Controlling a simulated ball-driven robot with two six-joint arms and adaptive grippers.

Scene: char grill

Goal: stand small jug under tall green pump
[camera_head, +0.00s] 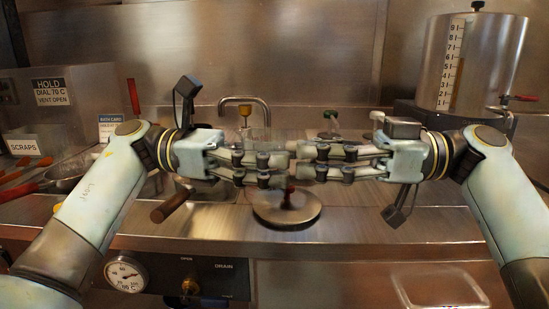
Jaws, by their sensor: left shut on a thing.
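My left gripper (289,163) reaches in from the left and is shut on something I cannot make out. My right gripper (297,163) reaches in from the right, and its fingertips meet or nearly meet the left ones. I cannot tell whether the right one is open or shut.
A round disc (286,213) with a red knob lies below the fingers. A tall graduated steel pot (490,60) stands back right, a wire strainer (66,172) left. The front counter is mostly clear.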

